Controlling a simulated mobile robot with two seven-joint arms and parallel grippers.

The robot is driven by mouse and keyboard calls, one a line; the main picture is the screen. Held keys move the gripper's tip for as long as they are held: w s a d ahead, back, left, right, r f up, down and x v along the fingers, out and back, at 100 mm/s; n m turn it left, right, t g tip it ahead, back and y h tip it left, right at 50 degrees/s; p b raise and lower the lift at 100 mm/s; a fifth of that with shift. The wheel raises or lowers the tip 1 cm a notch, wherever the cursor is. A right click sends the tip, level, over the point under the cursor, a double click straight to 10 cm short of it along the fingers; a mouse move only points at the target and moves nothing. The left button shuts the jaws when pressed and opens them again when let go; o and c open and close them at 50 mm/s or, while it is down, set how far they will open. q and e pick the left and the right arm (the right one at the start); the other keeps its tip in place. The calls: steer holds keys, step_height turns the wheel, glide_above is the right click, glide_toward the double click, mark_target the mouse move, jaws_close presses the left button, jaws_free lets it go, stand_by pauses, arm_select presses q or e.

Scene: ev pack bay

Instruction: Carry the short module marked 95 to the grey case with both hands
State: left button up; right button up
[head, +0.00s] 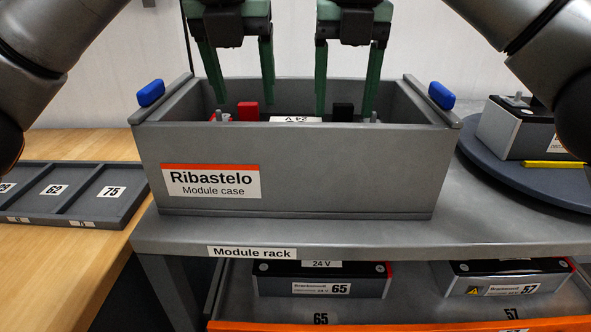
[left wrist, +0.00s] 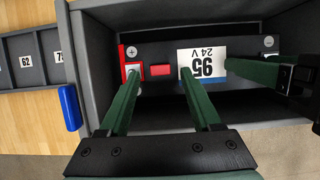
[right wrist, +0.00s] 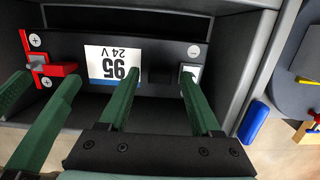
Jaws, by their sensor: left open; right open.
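The short module marked 95 (head: 296,119) lies inside the grey case (head: 330,165), its white label facing up. Its 95 label shows in the left wrist view (left wrist: 203,66) and in the right wrist view (right wrist: 112,62). It has a red terminal at one end and a dark part near the other. My left gripper (head: 241,101) is open over the red end, fingers pointing down into the case. My right gripper (head: 345,112) is open over the other end. Neither gripper holds the module. The case's front wall hides the module's lower part in the head view.
Blue handles (head: 151,93) sit on the case's two ends. The case stands on the module rack (head: 350,237), above an open drawer with modules 65 (head: 320,286) and 57 (head: 500,286). A numbered tray (head: 85,190) is left; a round turntable (head: 500,168) with another module is right.

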arm_select(q)
steer(key=s+r+p, duration=0.2)
steer(key=r+p, duration=1.3)
steer(key=r, duration=0.4)
steer(key=s+r+p, duration=0.1)
steer(key=r+p, duration=1.4)
steer(key=r, duration=0.5)
steer(key=shift+s, duration=0.35)
arm_select(e)
step_height(320, 180, up, 30)
arm_select(q)
steer(key=shift+a, duration=0.1)
